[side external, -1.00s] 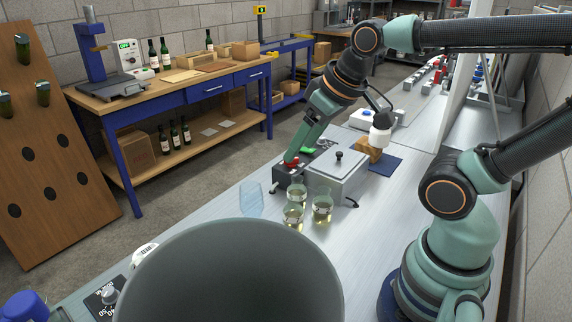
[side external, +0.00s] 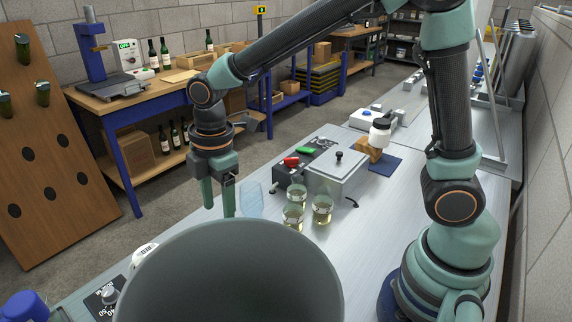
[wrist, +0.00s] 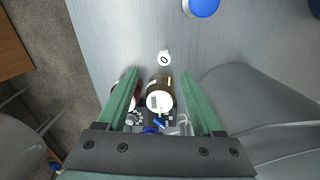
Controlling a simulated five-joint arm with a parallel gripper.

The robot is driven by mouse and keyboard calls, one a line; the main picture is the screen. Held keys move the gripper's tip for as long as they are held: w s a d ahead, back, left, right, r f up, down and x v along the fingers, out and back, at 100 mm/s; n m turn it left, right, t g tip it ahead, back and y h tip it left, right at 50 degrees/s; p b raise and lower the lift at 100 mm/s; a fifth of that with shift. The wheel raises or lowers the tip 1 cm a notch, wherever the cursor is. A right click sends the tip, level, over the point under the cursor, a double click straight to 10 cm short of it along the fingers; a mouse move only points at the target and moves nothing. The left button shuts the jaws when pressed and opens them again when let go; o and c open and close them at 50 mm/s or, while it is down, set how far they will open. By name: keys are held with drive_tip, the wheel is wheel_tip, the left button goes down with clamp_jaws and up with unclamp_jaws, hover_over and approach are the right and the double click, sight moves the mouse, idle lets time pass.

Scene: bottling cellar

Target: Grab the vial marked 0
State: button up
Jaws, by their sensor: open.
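My gripper (side external: 219,207) points down at the left of the bench in the side external view, behind the rim of a big grey vessel. Its two green fingers are open with nothing gripped; they also frame the wrist view (wrist: 158,90). A small white piece marked 0 (wrist: 164,58) shows ahead of the fingertips in the wrist view. A dark brown round container with a pale top (wrist: 160,101) appears between the fingers, below that mark. I cannot tell whether the mark belongs to it. In the side external view the grey vessel may hide this spot.
The grey vessel (side external: 228,285) stands close in front of my gripper. A pale blue clear glass (side external: 251,199) is just right of my fingers, with several glasses (side external: 296,195) beyond. A blue-topped item (wrist: 201,6) is at the wrist view's top edge.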

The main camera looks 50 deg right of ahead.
drive_tip(key=a+f+n, duration=0.2)
drive_tip(key=f, duration=0.1)
drive_tip(key=shift+w+a+g, duration=0.1)
drive_tip(key=shift+w+g, duration=0.05)
drive_tip(key=shift+g, duration=0.15)
wheel_tip(320, 180, down, 6)
drive_tip(key=shift+f, duration=0.2)
drive_tip(key=shift+s+d+f, duration=0.1)
drive_tip(key=shift+s+f, duration=0.05)
drive_tip(key=shift+f, duration=1.2)
drive_tip(key=shift+s+d+f, duration=0.1)
drive_tip(key=shift+f, duration=1.25)
clamp_jaws()
